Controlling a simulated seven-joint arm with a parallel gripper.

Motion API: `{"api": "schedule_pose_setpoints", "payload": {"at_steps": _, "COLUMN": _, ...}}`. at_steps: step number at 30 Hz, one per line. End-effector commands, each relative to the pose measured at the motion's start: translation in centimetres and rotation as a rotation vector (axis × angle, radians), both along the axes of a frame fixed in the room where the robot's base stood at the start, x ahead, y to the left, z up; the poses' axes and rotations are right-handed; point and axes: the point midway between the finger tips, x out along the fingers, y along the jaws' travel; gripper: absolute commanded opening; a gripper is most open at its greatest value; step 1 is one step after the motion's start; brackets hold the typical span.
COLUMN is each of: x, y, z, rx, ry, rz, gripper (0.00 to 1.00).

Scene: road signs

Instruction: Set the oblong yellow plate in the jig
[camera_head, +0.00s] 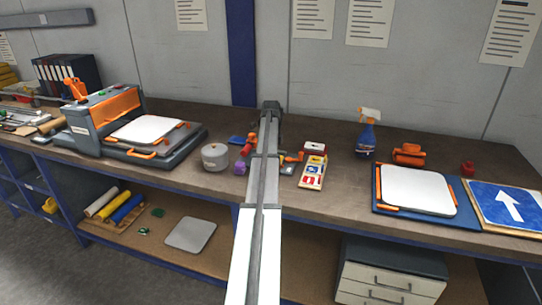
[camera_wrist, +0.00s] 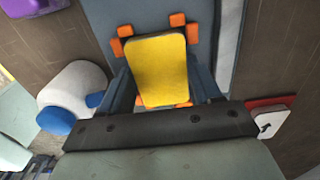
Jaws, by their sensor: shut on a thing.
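The oblong yellow plate (camera_wrist: 158,72) is between the fingers of my gripper (camera_wrist: 160,88) in the wrist view. The gripper is shut on it. Behind the plate is the jig (camera_wrist: 178,20), a grey-blue block with orange corner stops. The plate covers the jig's middle and is turned slightly against it. Orange stops show beyond its far end and near its lower edge. I cannot tell whether the plate touches the jig or is just above it. In the head view my arm hides the plate and gripper; orange and blue parts of the jig (camera_head: 292,159) show right of the arm.
A purple object (camera_head: 240,168) and a grey pot (camera_head: 215,157) stand left of my arm. A spray bottle (camera_head: 367,133) stands farther right.

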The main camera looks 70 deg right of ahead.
Motion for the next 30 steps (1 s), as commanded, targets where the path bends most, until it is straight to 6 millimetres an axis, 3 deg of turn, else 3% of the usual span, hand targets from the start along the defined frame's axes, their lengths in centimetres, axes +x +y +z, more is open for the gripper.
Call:
{"api": "schedule_pose_setpoints", "payload": {"at_steps": 10, "x": 0.0, "y": 0.05, "z": 0.0, "rx": 0.001, "ry": 0.0, "rz": 0.0, "gripper": 0.93}}
{"api": "schedule_pose_setpoints", "payload": {"at_steps": 17, "x": 0.0, "y": 0.2, "z": -0.04, "rx": 0.004, "ry": 0.0, "rz": 0.0, "gripper": 0.93}}
{"api": "schedule_pose_setpoints", "payload": {"at_steps": 18, "x": 0.0, "y": 0.22, "z": -0.05, "rx": 0.005, "ry": 0.0, "rz": 0.0, "gripper": 0.83}}
{"api": "schedule_pose_setpoints", "payload": {"at_steps": 22, "x": 0.0, "y": 0.25, "z": -0.05, "rx": 0.005, "ry": 0.0, "rz": 0.001, "gripper": 0.92}}
{"api": "schedule_pose_setpoints", "payload": {"at_steps": 30, "x": 0.0, "y": 0.34, "z": -0.08, "rx": 0.007, "ry": 0.0, "rz": 0.001, "gripper": 0.92}}
